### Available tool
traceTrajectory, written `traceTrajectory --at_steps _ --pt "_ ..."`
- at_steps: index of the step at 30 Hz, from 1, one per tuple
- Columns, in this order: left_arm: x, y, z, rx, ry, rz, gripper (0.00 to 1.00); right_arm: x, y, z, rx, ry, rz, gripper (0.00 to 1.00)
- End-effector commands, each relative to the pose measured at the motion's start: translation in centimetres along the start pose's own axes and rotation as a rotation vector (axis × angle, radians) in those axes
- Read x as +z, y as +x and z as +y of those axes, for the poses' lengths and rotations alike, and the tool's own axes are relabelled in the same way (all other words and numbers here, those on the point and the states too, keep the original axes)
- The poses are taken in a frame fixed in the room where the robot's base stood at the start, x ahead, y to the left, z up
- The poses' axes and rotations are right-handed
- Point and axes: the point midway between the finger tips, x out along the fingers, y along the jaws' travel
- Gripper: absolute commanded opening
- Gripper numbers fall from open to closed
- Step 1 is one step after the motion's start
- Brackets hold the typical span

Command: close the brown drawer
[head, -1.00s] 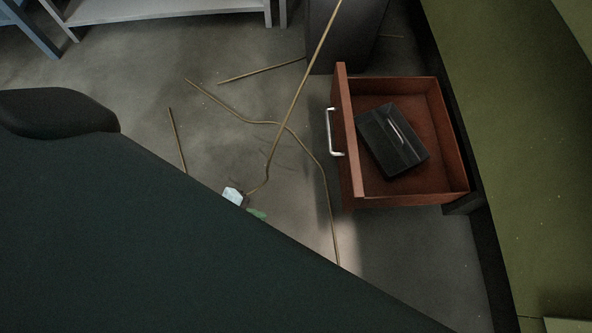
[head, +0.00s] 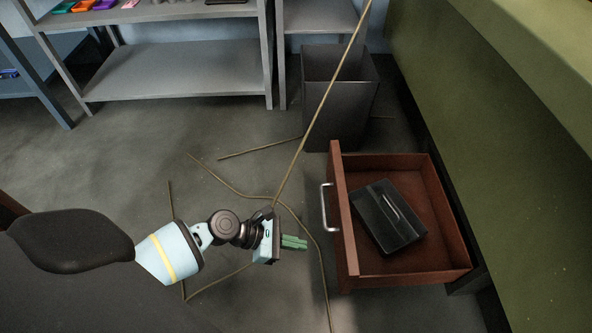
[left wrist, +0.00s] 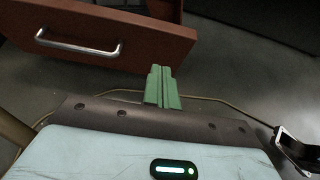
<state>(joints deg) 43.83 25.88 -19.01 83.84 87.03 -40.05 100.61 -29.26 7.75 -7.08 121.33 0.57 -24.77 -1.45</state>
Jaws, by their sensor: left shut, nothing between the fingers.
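The brown drawer (head: 343,222) stands pulled out from the green cabinet at the right of the head view, with a black box (head: 388,218) lying inside. Its silver handle (head: 325,207) is on the front panel, which faces left. My left gripper (head: 305,243), with green fingers, is shut and empty, a short way left of the drawer front and apart from it. In the left wrist view the green fingers (left wrist: 162,72) are together, pointing towards the drawer front (left wrist: 160,40); the handle (left wrist: 78,48) is to their left. My right gripper is not in view.
The green cabinet (head: 490,120) runs along the right side. A dark bin (head: 340,100) stands behind the drawer. Grey shelves (head: 180,75) stand at the back left. Thin brown cables or rods (head: 235,188) lie on the floor, and one rises across the view.

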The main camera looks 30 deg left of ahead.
Motion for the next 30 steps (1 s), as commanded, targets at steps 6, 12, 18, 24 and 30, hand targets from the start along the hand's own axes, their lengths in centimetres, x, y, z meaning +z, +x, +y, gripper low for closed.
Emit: traceTrajectory --at_steps 6,12,18,24,30 --pt "-0.2 4.5 0.0 -0.001 0.0 0.0 0.0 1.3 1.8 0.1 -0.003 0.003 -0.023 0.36" --pt "0.4 7.7 0.1 -0.001 0.003 -0.001 0.0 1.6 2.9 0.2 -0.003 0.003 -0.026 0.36" --pt "1.5 9.4 0.0 0.0 0.001 0.0 0.0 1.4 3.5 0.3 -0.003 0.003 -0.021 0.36" --pt "1.9 10.0 0.0 0.0 0.001 0.001 0.0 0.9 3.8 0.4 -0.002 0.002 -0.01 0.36" --pt "1.9 9.9 0.0 0.0 0.001 0.001 0.0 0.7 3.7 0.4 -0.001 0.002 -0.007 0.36"
